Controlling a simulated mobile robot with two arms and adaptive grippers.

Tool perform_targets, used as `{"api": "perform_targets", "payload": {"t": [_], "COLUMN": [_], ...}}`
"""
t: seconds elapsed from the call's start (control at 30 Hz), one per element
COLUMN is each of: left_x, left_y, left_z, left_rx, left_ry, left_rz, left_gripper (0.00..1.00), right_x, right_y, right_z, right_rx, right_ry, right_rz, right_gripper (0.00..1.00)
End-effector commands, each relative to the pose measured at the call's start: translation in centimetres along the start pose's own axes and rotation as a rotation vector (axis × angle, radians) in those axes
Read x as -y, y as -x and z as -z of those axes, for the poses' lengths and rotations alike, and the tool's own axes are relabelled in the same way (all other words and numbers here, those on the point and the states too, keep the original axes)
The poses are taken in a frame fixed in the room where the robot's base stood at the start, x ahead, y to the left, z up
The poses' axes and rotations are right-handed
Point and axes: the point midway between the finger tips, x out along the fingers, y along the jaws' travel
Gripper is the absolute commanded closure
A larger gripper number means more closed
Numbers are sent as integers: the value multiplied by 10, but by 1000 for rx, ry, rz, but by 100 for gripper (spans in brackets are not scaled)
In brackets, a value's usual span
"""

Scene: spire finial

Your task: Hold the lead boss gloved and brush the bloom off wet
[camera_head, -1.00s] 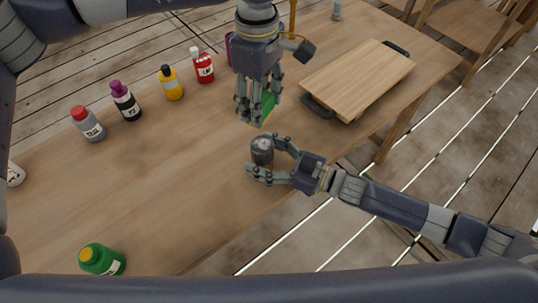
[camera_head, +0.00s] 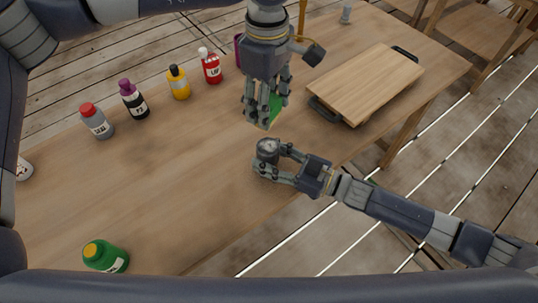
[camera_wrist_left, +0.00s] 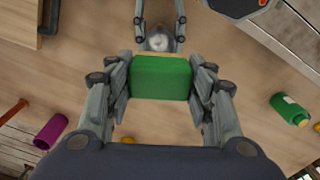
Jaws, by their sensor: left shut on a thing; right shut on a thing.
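The lead boss (camera_head: 267,148) is a small dark grey rounded piece with a pale patch on top, near the front edge of the table. My right gripper (camera_head: 271,162) is shut on it from the right; the boss also shows at the top of the left wrist view (camera_wrist_left: 158,42). My left gripper (camera_head: 263,117) points down just above and behind the boss. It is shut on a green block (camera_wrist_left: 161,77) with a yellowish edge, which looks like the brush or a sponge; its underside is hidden. The block and the boss look apart.
Several bottles line the table's far left: grey (camera_head: 97,121), black (camera_head: 133,99), yellow (camera_head: 178,83) and red (camera_head: 210,66). A wooden board (camera_head: 368,82) lies at right. A purple cylinder (camera_wrist_left: 50,131) is behind my left gripper. The middle left is clear.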

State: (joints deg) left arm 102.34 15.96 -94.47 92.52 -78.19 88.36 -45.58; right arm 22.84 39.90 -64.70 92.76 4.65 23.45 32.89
Motion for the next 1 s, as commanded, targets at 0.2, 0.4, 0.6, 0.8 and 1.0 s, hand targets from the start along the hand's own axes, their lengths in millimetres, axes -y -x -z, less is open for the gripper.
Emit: {"api": "perform_targets", "payload": {"t": [0.2, 0.4, 0.6, 0.8, 1.0], "left_x": [0, 0, 1, 0, 0], "left_y": [0, -1, -25, -42, -53], "left_z": [0, 0, -1, 0, 0], "left_rx": [0, 0, 1, -2, -3], "left_ry": [0, 0, -2, 0, 1], "left_rz": [0, 0, 6, 3, 4], "left_gripper": [70, 70, 70, 70, 70], "right_x": [0, 0, 0, 0, 0], "right_y": [0, 0, 0, 0, 0], "right_z": [0, 0, 0, 0, 0], "right_rx": [0, 0, 0, 0, 0], "right_ry": [0, 0, 0, 0, 0], "right_rz": [0, 0, 0, 0, 0], "right_gripper": [81, 81, 81, 81, 81]}}
